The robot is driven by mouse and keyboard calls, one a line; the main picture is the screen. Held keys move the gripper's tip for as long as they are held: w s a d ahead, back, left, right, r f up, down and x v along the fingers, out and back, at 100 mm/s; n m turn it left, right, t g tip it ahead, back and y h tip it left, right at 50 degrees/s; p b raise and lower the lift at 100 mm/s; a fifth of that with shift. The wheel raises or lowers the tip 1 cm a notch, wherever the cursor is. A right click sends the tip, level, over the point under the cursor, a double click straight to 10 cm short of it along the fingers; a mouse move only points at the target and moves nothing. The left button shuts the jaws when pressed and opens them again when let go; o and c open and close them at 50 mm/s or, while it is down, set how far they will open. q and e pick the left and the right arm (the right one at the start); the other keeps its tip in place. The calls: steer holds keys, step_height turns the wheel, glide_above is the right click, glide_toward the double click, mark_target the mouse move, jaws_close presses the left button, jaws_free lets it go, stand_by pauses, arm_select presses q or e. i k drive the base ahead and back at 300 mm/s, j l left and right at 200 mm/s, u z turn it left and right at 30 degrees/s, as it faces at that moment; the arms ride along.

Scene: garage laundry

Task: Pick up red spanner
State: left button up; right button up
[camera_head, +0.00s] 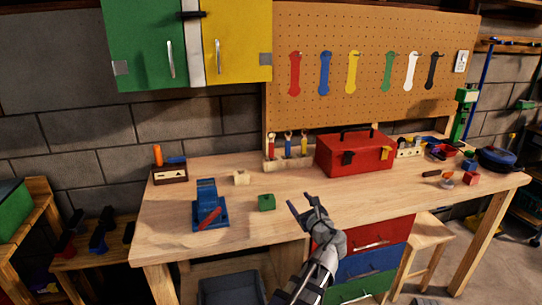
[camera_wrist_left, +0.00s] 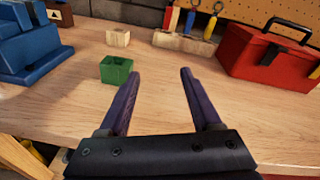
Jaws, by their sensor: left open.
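A red spanner shape (camera_head: 295,74) is on the pegboard (camera_head: 375,40), first in a row of coloured spanner shapes; I cannot tell whether it is a tool or a flat marking. A red-handled tool (camera_head: 271,143) stands upright at the left end of a low wooden rack (camera_head: 273,165), beside blue and yellow ones with ring ends. It also shows, partly cut off, in the left wrist view (camera_wrist_left: 173,18). My left gripper (camera_head: 303,202) is open and empty above the bench's front part, nearer than the rack and apart from it. My right gripper is not in view.
A red toolbox (camera_head: 355,154) stands right of the rack. A green block (camera_head: 266,202), a pale wooden block (camera_head: 241,177) and a blue vise-like tool (camera_head: 208,205) lie to the left. Bare bench top (camera_head: 350,205) lies in front of the toolbox.

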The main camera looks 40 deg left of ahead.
mark_target(271, 144)
steer(key=i+j, duration=0.2)
steer(key=j, duration=0.15)
steer(key=i+j, duration=0.2)
steer(key=j, duration=0.2)
steer(key=i+j, duration=0.25)
steer(key=j, duration=0.1)
